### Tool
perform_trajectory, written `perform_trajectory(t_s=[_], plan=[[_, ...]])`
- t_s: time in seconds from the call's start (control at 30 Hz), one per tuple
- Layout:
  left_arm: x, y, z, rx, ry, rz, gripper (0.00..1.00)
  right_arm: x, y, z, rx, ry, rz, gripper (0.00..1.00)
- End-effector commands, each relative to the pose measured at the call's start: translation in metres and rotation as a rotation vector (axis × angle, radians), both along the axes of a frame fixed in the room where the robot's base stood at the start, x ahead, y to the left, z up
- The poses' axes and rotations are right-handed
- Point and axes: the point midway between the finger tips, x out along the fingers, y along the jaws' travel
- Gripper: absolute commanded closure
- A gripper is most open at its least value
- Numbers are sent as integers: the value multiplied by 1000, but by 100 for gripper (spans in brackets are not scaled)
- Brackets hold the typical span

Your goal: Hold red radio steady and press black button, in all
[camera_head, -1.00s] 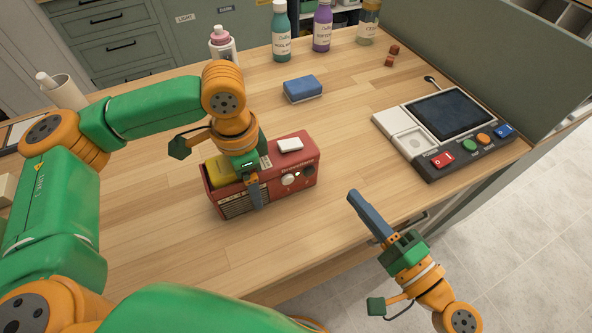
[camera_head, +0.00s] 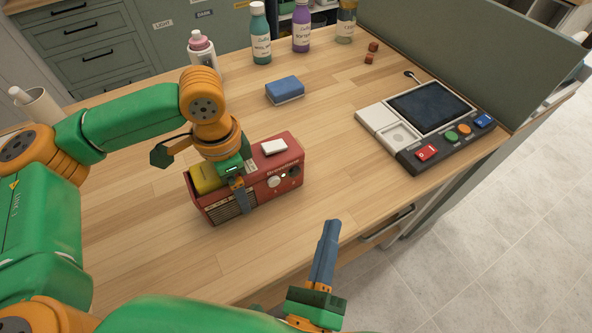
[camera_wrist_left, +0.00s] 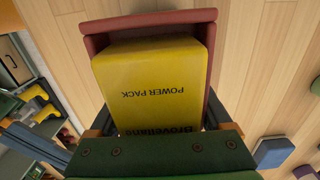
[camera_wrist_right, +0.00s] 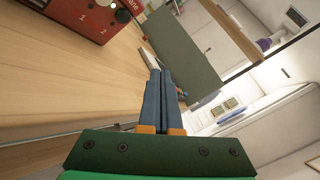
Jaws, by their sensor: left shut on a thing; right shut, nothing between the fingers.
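The red radio (camera_head: 262,190) stands upright on the wooden table, with a yellow power pack (camera_wrist_left: 150,85) in its left end. Its front has a pale knob (camera_head: 273,181) and a dark round button (camera_head: 293,171) near the right end; a white block (camera_head: 274,147) is on top. The radio's corner shows in the right wrist view (camera_wrist_right: 85,15).
A blue sponge (camera_head: 285,90) lies behind the radio. A control console (camera_head: 405,160) with coloured buttons sits at the right, before a grey-green panel (camera_head: 480,60). Bottles (camera_head: 260,35) line the back. The table between radio and console is clear.

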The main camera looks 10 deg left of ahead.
Motion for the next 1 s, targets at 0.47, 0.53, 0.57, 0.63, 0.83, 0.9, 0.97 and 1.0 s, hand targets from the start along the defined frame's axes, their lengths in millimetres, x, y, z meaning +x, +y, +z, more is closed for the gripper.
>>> perform_trajectory(t_s=[0.47, 0.53, 0.57, 0.63, 0.83, 0.9, 0.97, 1.0], plan=[[0, 0, 0, -1, -2, 0, 100, 50, 40, 0, -2, -1, -1, 100], [0, 0, 0, 0, -1, 0, 100, 56, 44, 0, -1, -1, -1, 100], [0, 0, 0, 0, -1, 0, 100, 58, 46, 0, -1, -1, -1, 100], [0, 0, 0, 0, -1, 0, 100, 63, 50, 0, 0, -1, -1, 100], [0, 0, 0, 0, -1, 0, 100, 68, 54, 0, 0, 0, 0, 100], [0, 0, 0, 0, -1, 0, 100, 68, 54, 0, -1, 1, 1, 100], [0, 0, 0, 0, -1, 0, 100, 68, 54, 0, -1, 1, 1, 100], [0, 0, 0, 0, -1, 0, 100, 68, 54, 0, -1, 1, 1, 100]])
